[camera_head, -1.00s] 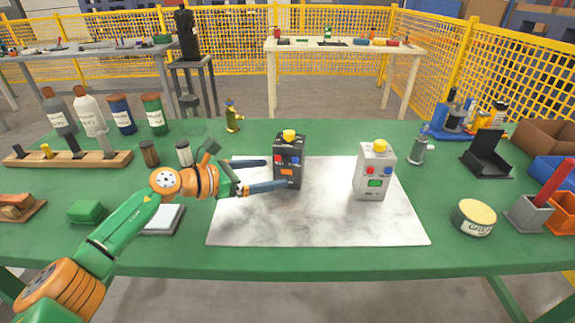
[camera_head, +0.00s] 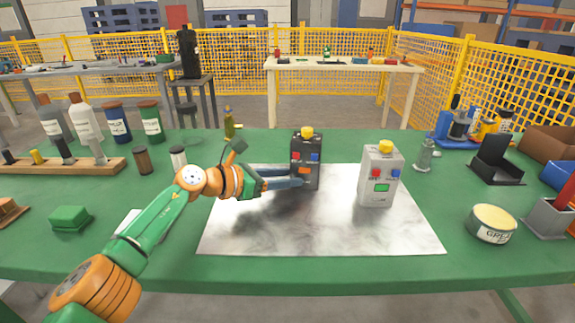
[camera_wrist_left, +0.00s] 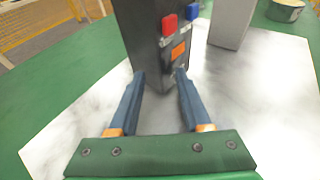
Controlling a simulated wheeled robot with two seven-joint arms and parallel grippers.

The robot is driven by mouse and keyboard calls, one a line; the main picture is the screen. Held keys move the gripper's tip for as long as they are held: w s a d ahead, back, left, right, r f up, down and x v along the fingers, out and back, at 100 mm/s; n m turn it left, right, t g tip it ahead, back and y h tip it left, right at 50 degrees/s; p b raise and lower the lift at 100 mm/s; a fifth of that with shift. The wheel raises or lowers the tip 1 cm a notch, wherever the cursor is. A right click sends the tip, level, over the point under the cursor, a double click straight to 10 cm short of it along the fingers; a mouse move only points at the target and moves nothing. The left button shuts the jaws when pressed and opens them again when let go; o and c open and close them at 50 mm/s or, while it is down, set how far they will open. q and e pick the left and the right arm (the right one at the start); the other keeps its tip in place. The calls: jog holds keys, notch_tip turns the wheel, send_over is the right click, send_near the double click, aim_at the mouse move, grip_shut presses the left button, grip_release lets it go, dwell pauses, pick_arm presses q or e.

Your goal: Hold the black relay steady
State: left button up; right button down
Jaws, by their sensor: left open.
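The black relay (camera_head: 313,177) stands upright on the white marbled sheet (camera_head: 330,235), left of a similar light grey relay (camera_head: 378,170). It has a yellow top knob, red and blue buttons and an orange block. My left gripper (camera_head: 297,177) is open and low at its left side. In the left wrist view, the relay (camera_wrist_left: 148,35) fills the space ahead, and its lower part sits between or just beyond the fingertips (camera_wrist_left: 160,74). I cannot tell whether either finger touches it. My right gripper is not in view.
A green block (camera_head: 70,219) and several bottles (camera_head: 85,118) stand on the left of the green table. A round tin (camera_head: 492,223), a black stand (camera_head: 497,158) and boxes are on the right. The front of the sheet is clear.

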pick_arm(q)
grip_shut()
jog(key=shift+c, duration=1.6)
grip_release()
jog(key=o, duration=1.6)
jog(key=shift+c, duration=0.2)
